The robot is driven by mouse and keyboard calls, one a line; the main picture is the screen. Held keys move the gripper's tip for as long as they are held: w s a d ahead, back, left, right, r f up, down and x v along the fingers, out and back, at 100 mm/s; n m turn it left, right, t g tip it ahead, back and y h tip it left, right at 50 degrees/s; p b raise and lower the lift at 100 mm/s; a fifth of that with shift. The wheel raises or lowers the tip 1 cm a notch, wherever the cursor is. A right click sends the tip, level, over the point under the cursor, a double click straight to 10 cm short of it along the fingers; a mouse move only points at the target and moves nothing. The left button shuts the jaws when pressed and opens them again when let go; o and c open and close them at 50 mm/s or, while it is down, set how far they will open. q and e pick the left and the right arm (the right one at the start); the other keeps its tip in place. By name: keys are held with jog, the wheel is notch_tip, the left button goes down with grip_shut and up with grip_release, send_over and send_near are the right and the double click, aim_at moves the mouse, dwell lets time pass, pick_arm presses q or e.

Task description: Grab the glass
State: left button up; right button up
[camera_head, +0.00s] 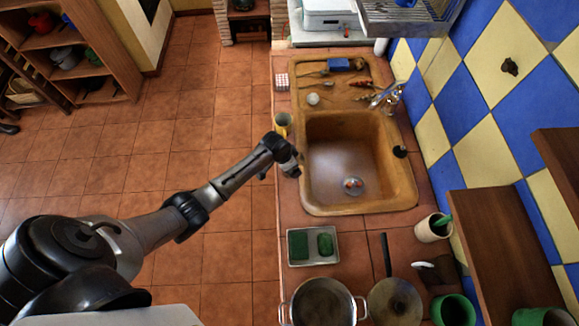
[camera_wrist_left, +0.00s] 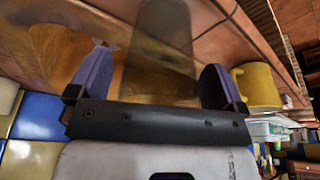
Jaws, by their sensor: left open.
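In the left wrist view a clear, see-through glass (camera_wrist_left: 160,40) stands on the tiled counter by the sink. It lies between the two purple fingers of my left gripper (camera_wrist_left: 157,80), with a visible gap on each side. The left gripper is open. In the head view the left gripper (camera_head: 288,170) is at the sink's left rim, and I cannot make out the glass there. My right gripper is not in view.
A yellow mug (camera_head: 283,121) stands just beyond the left gripper; it also shows in the wrist view (camera_wrist_left: 258,86). The brown sink (camera_head: 312,206) is to the right. A tray (camera_head: 295,261) with green sponges and a pot (camera_head: 322,304) are nearer. The counter edge is close by on the left.

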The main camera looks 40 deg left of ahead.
pick_arm(q)
jog(key=shift+f, duration=0.15)
jog(key=shift+c, duration=0.5)
jog(key=c, duration=1)
